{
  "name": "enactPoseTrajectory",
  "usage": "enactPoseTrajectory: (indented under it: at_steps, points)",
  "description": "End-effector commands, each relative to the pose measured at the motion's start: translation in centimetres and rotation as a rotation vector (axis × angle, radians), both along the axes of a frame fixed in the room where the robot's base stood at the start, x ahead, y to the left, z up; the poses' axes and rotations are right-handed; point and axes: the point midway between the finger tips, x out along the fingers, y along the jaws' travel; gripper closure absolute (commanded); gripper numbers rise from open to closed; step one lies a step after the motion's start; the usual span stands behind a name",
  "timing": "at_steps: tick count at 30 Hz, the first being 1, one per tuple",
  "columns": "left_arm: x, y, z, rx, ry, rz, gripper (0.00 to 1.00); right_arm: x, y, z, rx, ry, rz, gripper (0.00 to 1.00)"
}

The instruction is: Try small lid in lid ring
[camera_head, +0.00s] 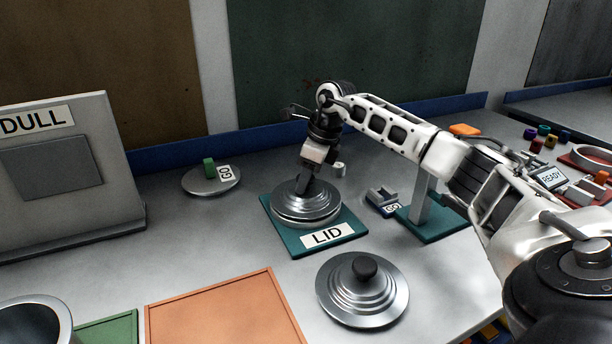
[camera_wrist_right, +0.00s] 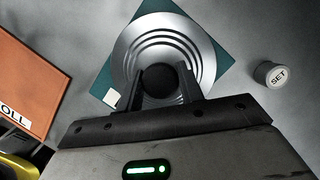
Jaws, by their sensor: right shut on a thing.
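My right gripper (camera_head: 304,184) is shut on the black knob of a silver stepped lid (camera_head: 318,197), which I take for the small lid. The knob (camera_wrist_right: 159,80) sits between the two dark fingers in the right wrist view. The lid is over the teal pad (camera_head: 347,236) marked LID. A pale ring (camera_head: 303,220) shows at its lower edge; I cannot tell whether the lid rests in it or hovers just above. Another silver lid (camera_head: 362,304) with a black knob lies on the table in front, apart from the pad. My left gripper is out of view.
An orange mat (camera_head: 222,312) and a green mat (camera_head: 108,330) lie at the front left, beside a metal pot (camera_head: 30,322). A DULL panel (camera_head: 52,170) stands left.

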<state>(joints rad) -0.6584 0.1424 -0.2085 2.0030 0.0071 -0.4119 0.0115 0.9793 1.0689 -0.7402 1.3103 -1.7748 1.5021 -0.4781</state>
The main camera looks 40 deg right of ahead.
Motion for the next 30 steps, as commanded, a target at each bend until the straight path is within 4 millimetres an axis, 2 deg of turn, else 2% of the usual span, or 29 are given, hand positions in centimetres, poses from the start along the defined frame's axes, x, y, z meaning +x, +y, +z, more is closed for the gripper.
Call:
enactPoseTrajectory:
  at_steps: [17,18,20,30]
  points:
    - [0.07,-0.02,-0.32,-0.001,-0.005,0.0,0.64,-0.01,-0.01,-0.95,0.0,0.0,0.0,0.88]
    - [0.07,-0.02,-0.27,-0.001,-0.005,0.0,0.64,-0.01,-0.01,-0.89,0.0,0.0,0.0,0.54]
    - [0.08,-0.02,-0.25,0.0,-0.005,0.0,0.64,-0.01,0.0,-0.89,0.0,0.0,0.0,0.38]
    - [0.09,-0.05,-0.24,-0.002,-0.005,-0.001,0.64,-0.04,0.02,-0.98,0.0,0.002,0.0,0.37]
